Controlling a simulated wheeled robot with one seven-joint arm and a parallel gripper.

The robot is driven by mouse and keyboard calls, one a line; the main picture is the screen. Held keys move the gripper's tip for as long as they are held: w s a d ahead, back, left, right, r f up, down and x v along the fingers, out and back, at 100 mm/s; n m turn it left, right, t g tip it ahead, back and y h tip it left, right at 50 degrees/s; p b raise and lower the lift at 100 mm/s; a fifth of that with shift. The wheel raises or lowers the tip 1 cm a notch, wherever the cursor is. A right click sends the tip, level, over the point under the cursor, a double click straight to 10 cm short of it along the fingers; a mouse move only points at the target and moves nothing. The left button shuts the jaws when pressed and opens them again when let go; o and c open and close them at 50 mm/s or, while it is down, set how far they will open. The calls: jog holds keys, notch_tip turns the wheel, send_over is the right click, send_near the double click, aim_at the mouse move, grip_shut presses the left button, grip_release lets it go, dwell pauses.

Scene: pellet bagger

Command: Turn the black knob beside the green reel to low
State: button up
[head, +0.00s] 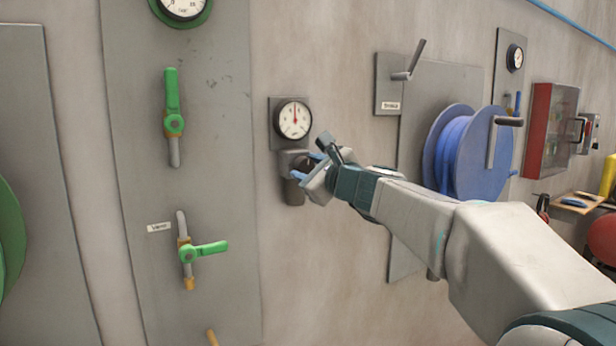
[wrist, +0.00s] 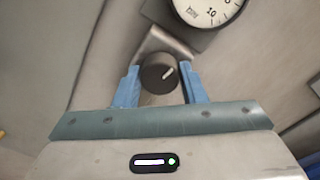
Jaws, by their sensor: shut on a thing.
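In the head view the knob is mostly hidden by my gripper (head: 306,172). My gripper's blue fingers (wrist: 160,84) lie on either side of the knob and are shut on it. The green reel (head: 10,238) shows only in part at the far left edge of the head view. I see no readable low mark around the knob.
A grey panel left of the knob carries an upper green-handled valve (head: 173,122) and a lower one (head: 190,251). A blue hose reel (head: 468,150) and a red cabinet (head: 548,130) are on the right. The wall directly below the knob is bare.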

jog(key=n+b, duration=0.3)
jog(key=shift+f+n+b, duration=0.3)
jog(key=n+b, duration=0.3)
jog(key=shift+n, duration=0.3)
jog(key=n+b, duration=0.3)
jog(key=shift+n, duration=0.4)
jog(key=n+b, duration=0.2)
jog(key=n, duration=0.1)
jog(key=shift+n+b, duration=0.3)
jog(key=shift+b, duration=0.1)
jog(key=n+b, duration=0.2)
jog(key=n, duration=0.1)
jog(key=shift+r+n, duration=0.1)
jog(key=shift+n, duration=0.2)
jog(key=n+b, duration=0.2)
jog(key=n, duration=0.1)
jog(key=shift+n, duration=0.3)
jog(key=n+b, duration=0.2)
jog(key=n, duration=0.4)
jog(key=shift+r, duration=0.15)
jog(key=shift+n, duration=0.4)
